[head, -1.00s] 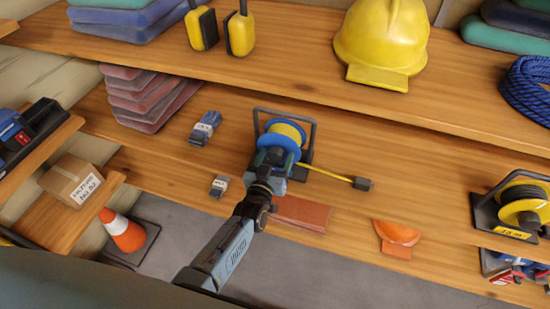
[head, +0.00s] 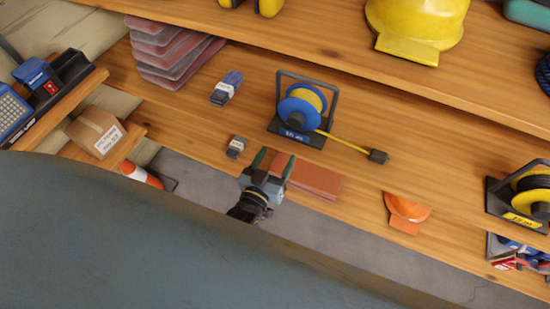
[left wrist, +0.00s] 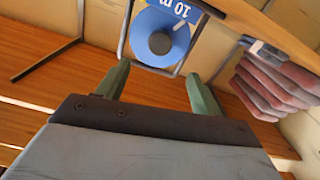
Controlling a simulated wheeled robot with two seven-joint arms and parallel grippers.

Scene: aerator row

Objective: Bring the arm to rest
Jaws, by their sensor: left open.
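My left gripper (head: 271,164) is open and empty, near the front edge of the middle shelf (head: 345,160). Its two green fingers stand apart in the left wrist view (left wrist: 158,84). A blue cable reel (head: 299,110) with yellow cable and a dark frame stands upright on that shelf, beyond the gripper and apart from it. It also shows ahead of the fingers in the left wrist view (left wrist: 143,25). My right gripper is not in view.
Reddish-brown flat pieces (head: 315,179) lie just right of the gripper. An orange helmet (head: 408,209), a yellow-and-black reel (head: 527,197) and two small grey-blue packs (head: 227,88) share the shelf. A cardboard box (head: 95,133) and a traffic cone (head: 141,174) are at the left. Grey floor lies below.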

